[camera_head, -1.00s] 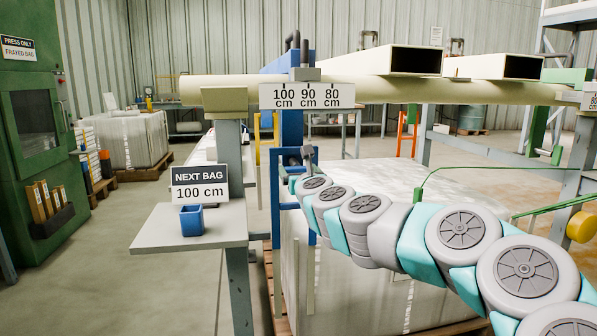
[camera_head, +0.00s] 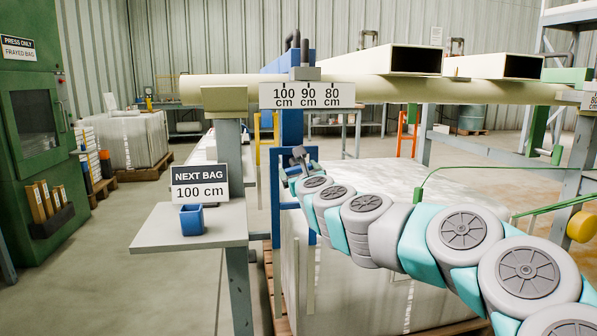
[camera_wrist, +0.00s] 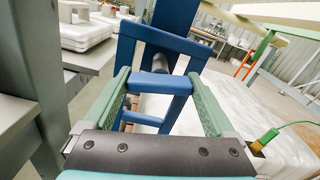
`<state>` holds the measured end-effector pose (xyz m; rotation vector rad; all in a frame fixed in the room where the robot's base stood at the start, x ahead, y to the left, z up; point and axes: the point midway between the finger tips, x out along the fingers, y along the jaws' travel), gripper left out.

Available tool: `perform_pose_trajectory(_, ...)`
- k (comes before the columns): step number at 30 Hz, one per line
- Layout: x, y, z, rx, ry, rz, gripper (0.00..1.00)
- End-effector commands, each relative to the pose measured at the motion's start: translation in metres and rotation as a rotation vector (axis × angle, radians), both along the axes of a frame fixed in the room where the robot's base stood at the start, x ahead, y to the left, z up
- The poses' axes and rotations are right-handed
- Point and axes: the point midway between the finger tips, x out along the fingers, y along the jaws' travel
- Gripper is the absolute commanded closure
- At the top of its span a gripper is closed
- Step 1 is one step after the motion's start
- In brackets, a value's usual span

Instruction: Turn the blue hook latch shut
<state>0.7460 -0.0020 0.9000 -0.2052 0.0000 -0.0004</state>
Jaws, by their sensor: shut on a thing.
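In the wrist view, my gripper (camera_wrist: 160,77) has its two green fingers on either side of a blue crosspiece (camera_wrist: 145,83), which I take to be the blue hook latch. The fingers are shut on it. A dark round bar (camera_wrist: 160,63) shows just behind it, within a larger blue frame (camera_wrist: 172,42). In the head view, the blue upright (camera_head: 291,130) stands left of centre, and my arm reaches to it from the right. My fingers and the latch are mostly hidden there, so the latch's exact angle cannot be told.
A cream horizontal beam (camera_head: 220,90) with a length scale (camera_head: 307,95) runs above. A small shelf (camera_head: 165,238) holds a blue cup (camera_head: 191,220) and a sign (camera_head: 200,184). A large white bag (camera_head: 350,290) stands below my arm.

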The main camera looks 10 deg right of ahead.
Motion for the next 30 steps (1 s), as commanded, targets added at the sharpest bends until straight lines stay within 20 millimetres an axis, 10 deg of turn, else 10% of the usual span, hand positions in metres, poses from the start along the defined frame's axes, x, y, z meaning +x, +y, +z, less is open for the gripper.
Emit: perform_pose_trajectory(30,0.0006,0.0,-0.004,-0.958,0.005,0.003,0.66)
